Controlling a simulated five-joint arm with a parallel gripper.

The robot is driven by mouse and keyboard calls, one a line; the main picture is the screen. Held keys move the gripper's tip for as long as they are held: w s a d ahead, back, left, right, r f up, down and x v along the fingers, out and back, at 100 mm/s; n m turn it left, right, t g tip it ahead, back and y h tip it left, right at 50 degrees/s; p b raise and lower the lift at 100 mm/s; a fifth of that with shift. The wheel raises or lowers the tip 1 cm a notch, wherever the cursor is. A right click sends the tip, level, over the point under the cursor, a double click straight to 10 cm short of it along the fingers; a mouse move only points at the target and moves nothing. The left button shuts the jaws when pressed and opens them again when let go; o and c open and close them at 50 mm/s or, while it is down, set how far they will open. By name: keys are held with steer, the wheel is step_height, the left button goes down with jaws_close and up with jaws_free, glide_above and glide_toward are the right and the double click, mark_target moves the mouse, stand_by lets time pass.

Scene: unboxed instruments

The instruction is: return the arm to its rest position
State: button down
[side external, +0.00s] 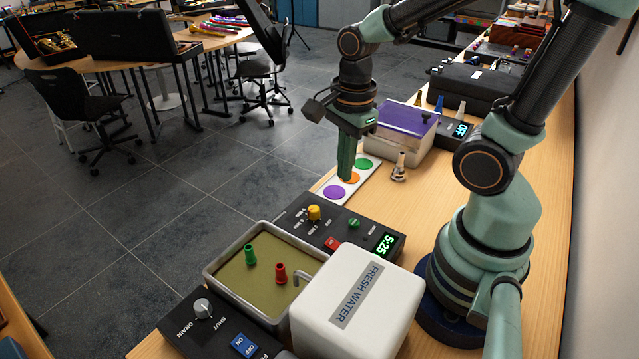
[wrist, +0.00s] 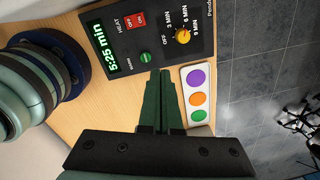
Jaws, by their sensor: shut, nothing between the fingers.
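My gripper (side external: 346,176) is shut and empty. It points down above the white card with purple, orange and green dots (side external: 334,192), close to the orange dot. In the wrist view my gripper (wrist: 161,74) has its two green fingers together, with the dotted card (wrist: 186,82) just to their right. The gap between the fingertips and the card is hard to judge.
A timer box (side external: 290,213) reads 5:25. A metal mouthpiece (side external: 399,174) and a purple-lidded bin (side external: 402,143) stand near the card.

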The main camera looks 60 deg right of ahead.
steer(key=w+a+r+n+t, duration=0.1)
steer(key=r+n, duration=0.4)
steer(key=n, duration=0.5)
steer(key=w+a+r+n+t, duration=0.1)
steer(key=r+n+t, duration=0.3)
steer(key=n, duration=0.7)
steer(key=shift+w+r+n, duration=0.3)
steer(key=shift+w+r, duration=0.05)
steer(key=shift+w, duration=0.15)
